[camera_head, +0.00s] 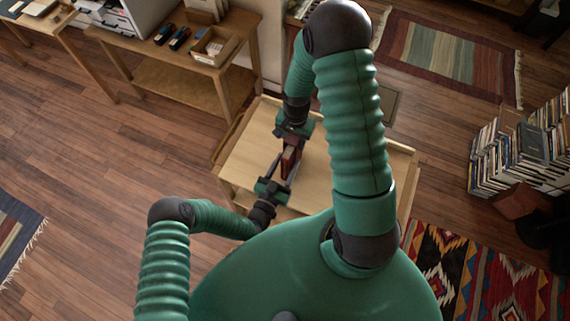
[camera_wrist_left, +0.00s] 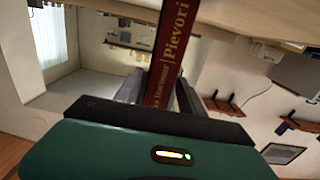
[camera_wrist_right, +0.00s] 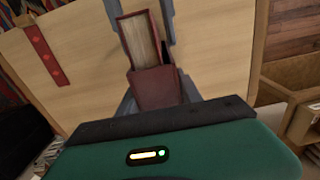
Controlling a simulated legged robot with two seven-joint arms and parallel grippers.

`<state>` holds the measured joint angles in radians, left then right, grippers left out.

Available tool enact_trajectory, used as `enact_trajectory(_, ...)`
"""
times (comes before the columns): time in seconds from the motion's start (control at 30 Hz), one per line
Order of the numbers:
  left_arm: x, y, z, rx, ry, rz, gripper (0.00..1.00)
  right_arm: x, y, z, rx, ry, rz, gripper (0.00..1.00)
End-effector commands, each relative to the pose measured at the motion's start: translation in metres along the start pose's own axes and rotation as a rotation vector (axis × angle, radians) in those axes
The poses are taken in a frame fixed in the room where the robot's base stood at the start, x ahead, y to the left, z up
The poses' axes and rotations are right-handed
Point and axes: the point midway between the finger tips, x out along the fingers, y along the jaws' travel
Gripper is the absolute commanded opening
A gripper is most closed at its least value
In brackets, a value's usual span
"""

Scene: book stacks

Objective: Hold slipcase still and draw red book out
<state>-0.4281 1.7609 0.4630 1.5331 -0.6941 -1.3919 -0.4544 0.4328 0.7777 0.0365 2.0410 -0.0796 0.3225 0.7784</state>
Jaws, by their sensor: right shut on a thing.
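A dark red book with gold spine lettering (camera_wrist_left: 170,55) stands between my left gripper's fingers (camera_wrist_left: 160,92) in the left wrist view. These fingers are open, one on each side of the spine. In the right wrist view, the cream page block (camera_wrist_right: 142,38) shows between red covers. A plain dark red part nearer, seemingly the slipcase (camera_wrist_right: 156,88), sits between my right gripper's fingers (camera_wrist_right: 155,75), which are shut on it. In the head view, both grippers face each other across the red book and slipcase (camera_head: 290,160), over the table. The seam between book and slipcase is unclear.
The light wooden table (camera_head: 245,165) is mostly bare. A side table with an open box (camera_head: 212,46) stands behind left.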

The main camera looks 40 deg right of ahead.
Motion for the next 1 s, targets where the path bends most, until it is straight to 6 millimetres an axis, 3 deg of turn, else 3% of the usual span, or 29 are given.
enact_trajectory(0.03,-0.0001,-0.0001,0.0003,0.000,0.000,0.000,0.38,0.0011,0.0014,0.0010,0.001,-0.003,0.003,0.00)
enact_trajectory(0.33,-0.0002,-0.0004,0.0002,0.000,0.000,-0.001,0.00,0.0012,0.0014,0.0012,0.001,-0.003,0.003,0.00)
enact_trajectory(0.57,-0.0003,-0.0008,0.0002,0.001,0.000,-0.001,0.00,0.0012,0.0013,0.0013,0.001,-0.003,0.003,0.00)
enact_trajectory(0.6,-0.0003,-0.0009,0.0002,0.001,0.000,-0.001,0.26,0.0012,0.0013,0.0013,0.001,-0.003,0.003,0.00)
enact_trajectory(0.8,-0.0003,-0.0012,0.0001,0.001,0.001,-0.002,0.00,0.0012,0.0013,0.0013,0.000,-0.003,0.004,0.00)
enact_trajectory(1.0,-0.0003,-0.0014,0.0001,0.001,0.001,-0.002,0.00,0.0012,0.0013,0.0014,0.000,-0.004,0.004,0.00)
